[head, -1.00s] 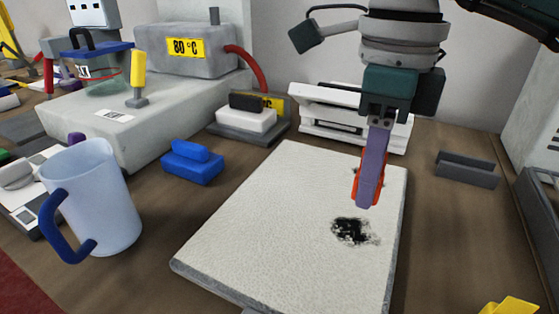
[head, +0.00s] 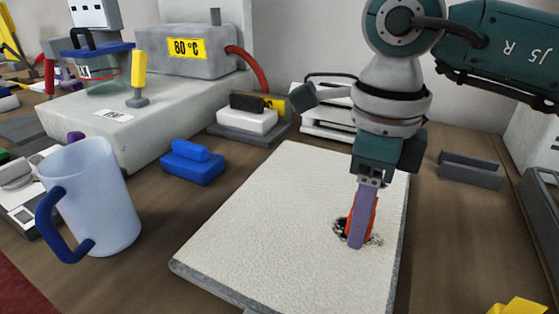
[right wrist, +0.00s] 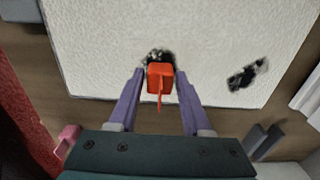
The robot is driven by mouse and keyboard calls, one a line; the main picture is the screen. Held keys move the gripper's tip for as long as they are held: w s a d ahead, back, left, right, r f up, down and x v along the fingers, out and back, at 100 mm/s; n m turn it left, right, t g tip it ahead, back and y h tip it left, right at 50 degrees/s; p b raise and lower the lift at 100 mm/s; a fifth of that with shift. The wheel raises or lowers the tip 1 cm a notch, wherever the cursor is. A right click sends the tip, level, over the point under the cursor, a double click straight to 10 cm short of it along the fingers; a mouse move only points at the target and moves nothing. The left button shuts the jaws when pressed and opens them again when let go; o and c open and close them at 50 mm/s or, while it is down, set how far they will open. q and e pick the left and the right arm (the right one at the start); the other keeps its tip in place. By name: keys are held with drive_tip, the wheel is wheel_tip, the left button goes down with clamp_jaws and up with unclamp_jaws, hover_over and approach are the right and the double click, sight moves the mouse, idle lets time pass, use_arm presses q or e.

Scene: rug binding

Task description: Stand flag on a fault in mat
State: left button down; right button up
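The cream mat (head: 270,220) lies on the table, with a dark, ragged fault (head: 341,232) near its right side. My right gripper (head: 357,240) points down at this fault, its purple fingers covering part of it. It is shut on the orange-red flag (head: 374,212), which is mostly hidden behind a finger in the head view. In the right wrist view the flag (right wrist: 160,77) is between the fingertips, over the near edge of the fault (right wrist: 158,54). Whether its base touches the mat is hard to tell. A second dark fault (right wrist: 247,75) lies to the right. My left gripper is out of view.
A blue block (head: 192,162) and a pale mug (head: 100,195) with a blue handle stand left of the mat. A white-topped tool (head: 247,121) and a white rack (head: 322,125) are behind it. A grey holder (head: 470,169) stands to the right.

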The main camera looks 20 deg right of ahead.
drive_tip(key=shift+o, duration=1.1)
wheel_tip(320, 180, up, 12)
drive_tip(key=shift+r+p, duration=0.15)
drive_tip(key=shift+p, duration=0.3)
drive_tip(key=shift+a, duration=0.1)
